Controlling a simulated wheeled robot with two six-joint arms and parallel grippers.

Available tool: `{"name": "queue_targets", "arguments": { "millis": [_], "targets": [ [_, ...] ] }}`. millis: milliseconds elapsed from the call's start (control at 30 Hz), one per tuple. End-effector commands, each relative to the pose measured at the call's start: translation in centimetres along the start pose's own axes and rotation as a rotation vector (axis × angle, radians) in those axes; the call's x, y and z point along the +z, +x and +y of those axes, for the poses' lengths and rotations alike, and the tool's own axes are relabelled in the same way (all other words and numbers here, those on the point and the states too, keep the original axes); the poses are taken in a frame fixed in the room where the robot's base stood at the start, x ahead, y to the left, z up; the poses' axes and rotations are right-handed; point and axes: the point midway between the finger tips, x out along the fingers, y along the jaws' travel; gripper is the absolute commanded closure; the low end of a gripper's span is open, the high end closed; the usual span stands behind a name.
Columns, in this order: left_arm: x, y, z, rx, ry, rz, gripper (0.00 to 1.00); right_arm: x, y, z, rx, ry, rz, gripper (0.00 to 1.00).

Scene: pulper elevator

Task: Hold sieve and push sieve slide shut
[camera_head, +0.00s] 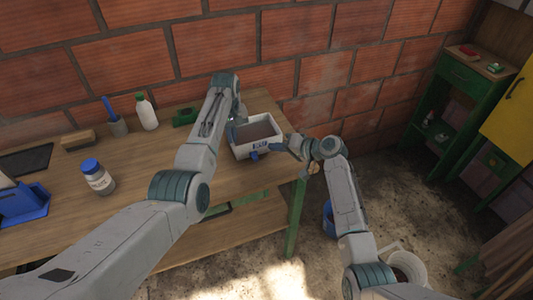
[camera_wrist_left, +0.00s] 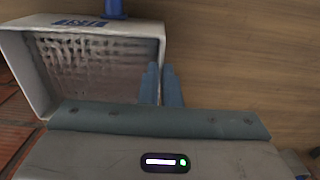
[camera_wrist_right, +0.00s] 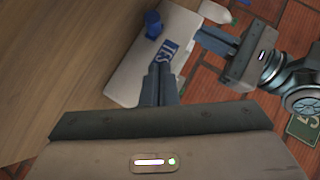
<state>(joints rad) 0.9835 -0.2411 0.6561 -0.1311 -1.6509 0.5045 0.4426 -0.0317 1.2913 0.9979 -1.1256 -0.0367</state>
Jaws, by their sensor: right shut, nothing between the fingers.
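The sieve (camera_head: 270,122) is a white rectangular box with a blue-lettered front, standing near the right end of the wooden table. Its meshed inside (camera_wrist_left: 95,65) shows in the left wrist view. A blue knob (camera_wrist_right: 152,25) sticks out of its front; it looks like the slide's handle. How far the slide is out cannot be told. My left gripper (camera_head: 233,118) is at the sieve's left side, and its fingers (camera_wrist_left: 160,88) are close together on the wall's edge. My right gripper (camera_head: 279,146) is shut and empty, beside the lettered front; its fingertips (camera_wrist_right: 160,68) overlap the lettering.
A brick wall (camera_head: 240,50) stands behind. A blue bucket (camera_head: 328,220) is on the floor.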

Motion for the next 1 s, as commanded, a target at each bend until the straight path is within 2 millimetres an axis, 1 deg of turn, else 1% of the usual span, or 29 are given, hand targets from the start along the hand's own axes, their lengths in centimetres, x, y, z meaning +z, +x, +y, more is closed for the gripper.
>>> {"name": "queue_targets", "arguments": {
  "millis": [33, 200, 300, 400, 533, 767, 867, 900, 933, 1000],
  "targets": [
    [0.0, 0.1, -0.1, -0.001, 0.0, 0.0, 1.0, 0.3, -1.4, 0.3, 0.005, 0.0, -0.002, 1.0],
    [0.0, 0.1, -0.1, -0.002, -0.001, -0.001, 1.0, 0.2, -5.1, 0.3, 0.006, -0.001, -0.001, 1.0],
    [0.0, 0.1, -0.1, -0.002, -0.001, 0.0, 1.0, 0.3, -6.8, 0.3, 0.005, 0.0, -0.002, 1.0],
    [0.0, 0.1, -0.1, -0.002, -0.001, 0.0, 1.0, 0.2, -7.8, 0.2, 0.004, 0.001, -0.002, 1.0],
    [-0.1, 0.1, -0.1, -0.002, -0.001, 0.0, 1.0, 0.2, -8.5, 0.2, 0.003, 0.002, -0.002, 1.0],
    [-0.1, 0.1, -0.1, -0.002, -0.001, 0.0, 1.0, 0.2, -8.6, 0.2, 0.002, 0.002, -0.002, 1.0],
    [-0.1, 0.1, -0.1, -0.002, -0.001, 0.0, 0.83, 0.2, -8.6, 0.2, 0.002, 0.002, -0.002, 1.0],
    [-0.1, 0.1, -0.1, -0.002, -0.001, 0.0, 0.75, 0.2, -8.6, 0.2, 0.002, 0.002, -0.002, 1.0],
    [-0.1, 0.1, -0.1, -0.002, -0.001, 0.0, 0.71, 0.2, -8.6, 0.2, 0.002, 0.002, -0.002, 1.0],
    [-0.1, 0.1, -0.1, -0.002, -0.001, 0.0, 0.71, 0.2, -8.6, 0.2, 0.002, 0.002, -0.002, 1.0]
  ]
}}
